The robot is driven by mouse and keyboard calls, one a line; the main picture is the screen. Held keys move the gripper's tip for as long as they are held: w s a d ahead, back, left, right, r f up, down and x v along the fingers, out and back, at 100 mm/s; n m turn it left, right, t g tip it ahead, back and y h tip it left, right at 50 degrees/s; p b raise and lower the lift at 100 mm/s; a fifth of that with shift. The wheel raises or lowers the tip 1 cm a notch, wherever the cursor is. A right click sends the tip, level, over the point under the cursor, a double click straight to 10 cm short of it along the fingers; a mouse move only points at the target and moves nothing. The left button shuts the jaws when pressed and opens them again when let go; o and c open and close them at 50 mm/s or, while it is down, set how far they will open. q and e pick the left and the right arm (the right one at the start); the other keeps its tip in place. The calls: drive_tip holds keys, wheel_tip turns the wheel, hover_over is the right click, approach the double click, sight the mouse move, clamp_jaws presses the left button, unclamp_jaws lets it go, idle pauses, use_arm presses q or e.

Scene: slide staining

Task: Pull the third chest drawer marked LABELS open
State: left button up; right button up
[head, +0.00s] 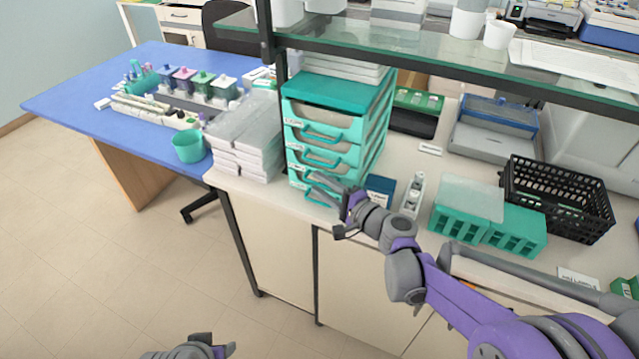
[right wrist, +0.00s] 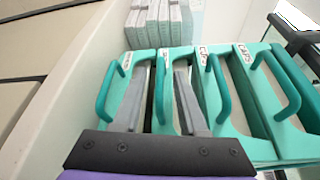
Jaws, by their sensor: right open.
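A teal chest of drawers (head: 330,92) stands on the bench below the glass shelf, its drawers stacked and seemingly shut. In the right wrist view they appear side by side, turned, with the top at right. The third drawer's handle (right wrist: 159,88), a teal bar, lies between the two grey fingers of my right gripper (right wrist: 161,68). That gripper is open, and no firm contact shows. In the head view my right gripper (head: 328,188) covers part of the lower drawer fronts. The third label (right wrist: 163,60) is too small to read surely. My left gripper (head: 205,346) is low at the bottom edge, partly cut off.
White boxes (head: 243,140) are stacked left of the chest. A dark blue box (head: 380,188), a teal rack (head: 515,228) and a black crate (head: 557,192) stand to the right. The glass shelf (head: 400,62) overhangs the chest. Open floor lies before the bench.

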drive_tip(key=shift+w+a, duration=0.25)
drive_tip(key=shift+w, duration=0.05)
drive_tip(key=shift+c, duration=0.4)
clamp_jaws()
idle(0.9)
